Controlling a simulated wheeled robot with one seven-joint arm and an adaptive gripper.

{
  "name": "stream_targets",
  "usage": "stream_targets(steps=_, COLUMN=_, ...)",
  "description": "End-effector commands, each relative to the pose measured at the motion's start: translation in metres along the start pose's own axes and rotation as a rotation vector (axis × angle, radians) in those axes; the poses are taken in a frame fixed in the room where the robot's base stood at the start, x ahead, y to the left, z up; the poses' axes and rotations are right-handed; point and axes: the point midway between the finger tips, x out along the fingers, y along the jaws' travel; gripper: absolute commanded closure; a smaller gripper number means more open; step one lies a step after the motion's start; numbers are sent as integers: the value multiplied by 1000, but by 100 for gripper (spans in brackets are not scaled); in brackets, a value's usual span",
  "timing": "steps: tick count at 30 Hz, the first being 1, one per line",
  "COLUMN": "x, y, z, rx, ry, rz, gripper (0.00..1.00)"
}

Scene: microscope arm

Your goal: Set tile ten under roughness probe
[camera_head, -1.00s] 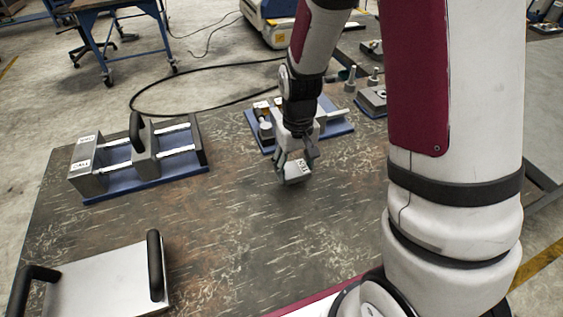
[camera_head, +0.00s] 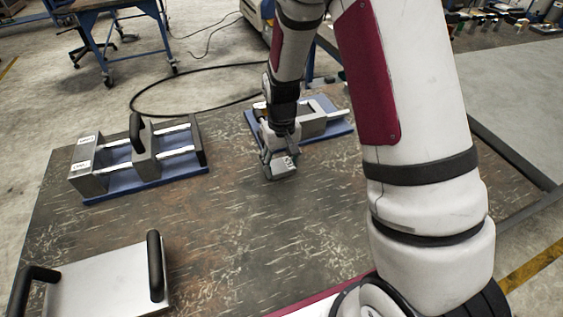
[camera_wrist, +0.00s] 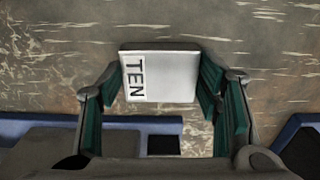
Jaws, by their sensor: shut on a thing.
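The light tile ten (camera_head: 285,166) is in my gripper (camera_head: 278,163) in the head view, held above the table. In the wrist view the word TEN is printed on the tile (camera_wrist: 172,76), between the green-padded fingers of my gripper (camera_wrist: 155,85). A fixture on a blue base (camera_head: 341,128) stands just behind my gripper, with a grey block (camera_head: 318,119) on it. My forearm and gripper hide part of it. I cannot tell for certain whether it carries the roughness probe.
A two-rod fixture with grey blocks and a black handle stands on a blue base (camera_head: 150,183) at the left. A pale plate (camera_head: 110,280) with two black handles lies front left. The middle of the dark table (camera_head: 215,225) is clear.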

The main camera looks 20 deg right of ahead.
Motion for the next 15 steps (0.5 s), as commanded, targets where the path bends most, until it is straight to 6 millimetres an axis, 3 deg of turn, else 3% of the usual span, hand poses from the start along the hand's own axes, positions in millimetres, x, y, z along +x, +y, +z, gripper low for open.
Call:
stream_targets(steps=5, x=3, y=0, z=0, rx=0, ry=1, rz=0, gripper=95)
stream_targets(steps=6, x=3, y=0, z=0, rx=0, ry=0, rz=0, gripper=38)
stream_targets(steps=8, x=3, y=0, z=0, rx=0, ry=0, rz=0, gripper=24)
stream_targets(steps=15, x=2, y=0, z=0, rx=-1, ry=0, rz=0, gripper=22)
